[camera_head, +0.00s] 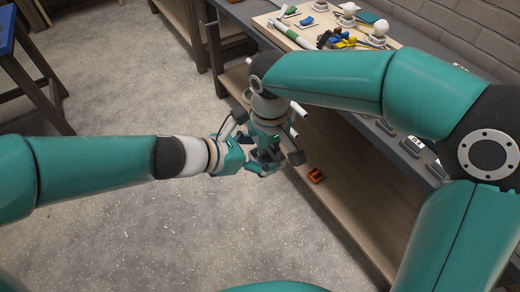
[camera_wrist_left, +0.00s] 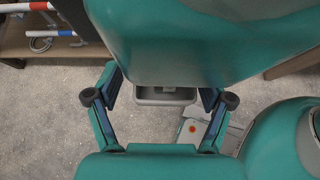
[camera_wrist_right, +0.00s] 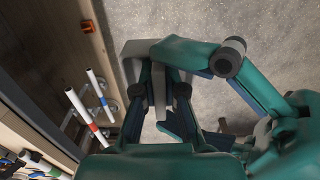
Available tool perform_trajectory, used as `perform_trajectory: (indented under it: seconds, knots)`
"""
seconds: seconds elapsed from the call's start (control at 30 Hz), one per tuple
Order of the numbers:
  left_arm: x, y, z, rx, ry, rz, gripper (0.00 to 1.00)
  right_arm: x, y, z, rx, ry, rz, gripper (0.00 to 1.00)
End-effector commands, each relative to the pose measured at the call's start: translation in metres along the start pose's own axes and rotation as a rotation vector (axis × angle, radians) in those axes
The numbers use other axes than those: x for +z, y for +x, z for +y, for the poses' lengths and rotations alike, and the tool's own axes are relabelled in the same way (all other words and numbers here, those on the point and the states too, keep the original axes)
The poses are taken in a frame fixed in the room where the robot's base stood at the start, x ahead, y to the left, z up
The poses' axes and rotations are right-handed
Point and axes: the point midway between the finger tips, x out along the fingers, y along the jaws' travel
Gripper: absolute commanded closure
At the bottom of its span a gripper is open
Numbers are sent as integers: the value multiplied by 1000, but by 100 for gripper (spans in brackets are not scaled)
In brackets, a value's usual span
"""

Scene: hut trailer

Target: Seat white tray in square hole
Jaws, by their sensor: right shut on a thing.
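The white tray, greyish in this light, shows in the right wrist view (camera_wrist_right: 131,66) and in the left wrist view (camera_wrist_left: 165,97). My right gripper (camera_wrist_right: 158,92) is shut on it, over the open floor beside the bench. My left gripper (camera_wrist_left: 161,99) is open, its fingers wide apart on either side of the tray as seen from the left wrist. I cannot tell whether they touch it. In the head view the two grippers meet near the middle and the tray is mostly hidden between them. I cannot make out the square hole.
A dark-framed bench (camera_head: 222,50) carries a light wooden board (camera_head: 267,20) with several coloured parts. Below is a wooden shelf (camera_head: 345,213) with an orange block (camera_head: 316,175).

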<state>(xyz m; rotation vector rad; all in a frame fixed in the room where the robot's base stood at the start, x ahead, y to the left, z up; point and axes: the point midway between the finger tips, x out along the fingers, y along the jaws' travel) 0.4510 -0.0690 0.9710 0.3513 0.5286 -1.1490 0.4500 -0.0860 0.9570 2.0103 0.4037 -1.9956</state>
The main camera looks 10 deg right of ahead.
Motion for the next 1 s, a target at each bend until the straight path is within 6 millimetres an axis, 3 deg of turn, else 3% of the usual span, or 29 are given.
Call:
perform_trajectory:
  seconds: [0.03,0.17,0.23,0.27,0.3,0.43,0.77,1.0]
  knots:
    - [0,0,3,9,-1,2,43,2,0,-1,-2,0,-9,100]
    - [0,-1,5,13,-2,2,65,3,1,-1,-2,0,-13,100]
    - [0,-1,5,15,-2,2,66,4,1,-1,-2,0,-14,100]
    - [0,-1,6,15,-2,2,66,4,1,-1,-2,0,-15,87]
    - [0,-1,6,15,-2,2,66,4,1,-1,-2,0,-14,80]
    - [0,-1,4,12,-2,1,66,3,1,-1,-2,0,-12,61]
    - [1,0,2,6,-1,0,66,1,-6,-1,-2,0,-6,61]
    - [0,0,2,6,-1,1,66,0,-42,-1,-2,0,-3,61]
